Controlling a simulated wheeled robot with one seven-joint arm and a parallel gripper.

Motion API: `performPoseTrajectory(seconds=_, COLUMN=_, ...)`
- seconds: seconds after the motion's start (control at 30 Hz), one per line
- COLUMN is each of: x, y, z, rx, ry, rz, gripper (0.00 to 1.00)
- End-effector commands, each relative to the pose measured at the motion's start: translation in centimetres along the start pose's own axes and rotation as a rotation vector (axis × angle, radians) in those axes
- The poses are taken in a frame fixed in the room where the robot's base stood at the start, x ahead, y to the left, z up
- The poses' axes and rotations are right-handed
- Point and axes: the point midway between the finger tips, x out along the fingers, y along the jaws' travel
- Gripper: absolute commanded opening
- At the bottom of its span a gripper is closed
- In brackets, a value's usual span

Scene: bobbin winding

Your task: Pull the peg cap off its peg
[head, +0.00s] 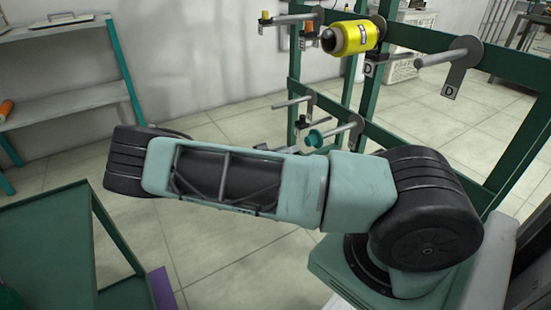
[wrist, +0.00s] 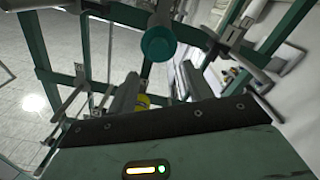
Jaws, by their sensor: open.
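The teal round peg cap (head: 315,138) sits on a grey peg (head: 342,129) low on the green rack in the head view. In the wrist view the cap (wrist: 158,43) shows its round face at the upper middle, with the peg mostly hidden behind it. My gripper (wrist: 157,82) has its two grey fingers apart, with nothing held between them. The cap appears just beyond and above the fingertips in the wrist view, seemingly apart from them.
The green rack (head: 295,65) carries several pegs and hangers marked D. A yellow bobbin (head: 345,38) sits on an upper peg. Another bare peg (head: 293,102) is left of the cap. A green cart (head: 50,240) stands at lower left; open floor lies between.

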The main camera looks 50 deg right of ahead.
Motion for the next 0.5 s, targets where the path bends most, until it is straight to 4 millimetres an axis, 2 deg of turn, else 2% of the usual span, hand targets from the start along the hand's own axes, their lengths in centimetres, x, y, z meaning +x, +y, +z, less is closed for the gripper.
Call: performPoseTrajectory(seconds=0.5, x=6.0, y=0.2, z=0.1, rx=-0.004, ry=-0.004, rz=0.002, gripper=0.51)
